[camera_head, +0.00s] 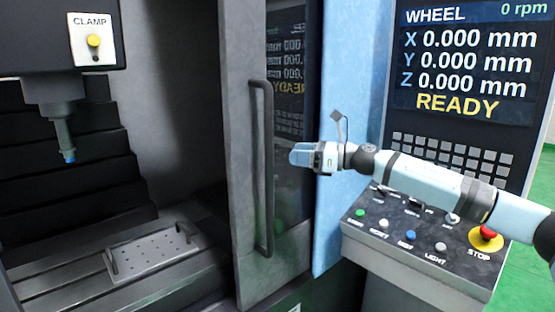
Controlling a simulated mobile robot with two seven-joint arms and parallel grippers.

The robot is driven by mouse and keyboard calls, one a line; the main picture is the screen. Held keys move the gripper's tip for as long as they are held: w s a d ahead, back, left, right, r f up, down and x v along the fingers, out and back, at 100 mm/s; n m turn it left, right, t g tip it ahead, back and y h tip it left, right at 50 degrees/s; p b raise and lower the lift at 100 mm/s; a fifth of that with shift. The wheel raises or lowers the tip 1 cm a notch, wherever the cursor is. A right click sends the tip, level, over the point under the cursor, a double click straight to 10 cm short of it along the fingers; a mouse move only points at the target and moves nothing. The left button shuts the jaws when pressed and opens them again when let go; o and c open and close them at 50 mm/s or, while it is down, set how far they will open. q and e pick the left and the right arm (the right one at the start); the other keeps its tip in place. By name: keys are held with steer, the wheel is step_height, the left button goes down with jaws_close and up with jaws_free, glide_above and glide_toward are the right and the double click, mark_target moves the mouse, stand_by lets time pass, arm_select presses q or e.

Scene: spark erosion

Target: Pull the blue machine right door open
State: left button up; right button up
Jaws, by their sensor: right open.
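The right door (243,200) of the blue machine has a grey frame and a dark glass pane that mirrors the screen. Its long vertical dark handle (266,170) stands on the frame, nothing gripping it. The doorway to the left of the door is open, and the machine's inside shows. My right gripper (297,154) is open and points left, in front of the glass and just right of the handle, with a gap between them in the picture. How far apart they are in depth is unclear. My left gripper is out of view.
The control panel (372,246) with several buttons and a red stop button (487,236) juts out below my right forearm. The screen (468,60) reads READY. A blue machine panel (346,70) stands right of the door. A spindle head (62,125) hangs over a holed plate (152,252) inside.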

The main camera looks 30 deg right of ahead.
steer(key=shift+b+v, duration=0.45)
steer(key=shift+v, duration=1.75)
steer(key=s+a+f+m+t+p, duration=0.2)
steer(key=s+a+f+m+p, duration=0.15)
steer(key=a+f+m, duration=1.5)
steer(key=s+a+f+m+t+h, duration=0.1)
steer(key=s+a+f+m+h, duration=0.15)
steer(key=s+f+m, duration=0.35)
steer(key=s+a+f+m+t+h, duration=0.1)
steer(key=s+f+m+h, duration=0.25)
steer(key=f, duration=0.55)
steer(key=s+f+m+g+h+p, duration=0.1)
steer(key=s+f+m, duration=0.3)
steer(key=s, duration=0.3)
steer(key=s+f+m+g+h+p, duration=0.1)
steer(key=s+f+m+g+h, duration=0.1)
steer(key=s+f+m, duration=0.3)
steer(key=s+f+m+g+h+p, duration=0.1)
steer(key=s+f+m, duration=0.4)
steer(key=s, duration=0.5)
steer(key=shift+s+d+m+g+h, duration=0.15)
steer(key=shift+s+m+g+h, duration=0.15)
steer(key=shift+m, duration=0.1)
steer(key=shift+f, duration=0.1)
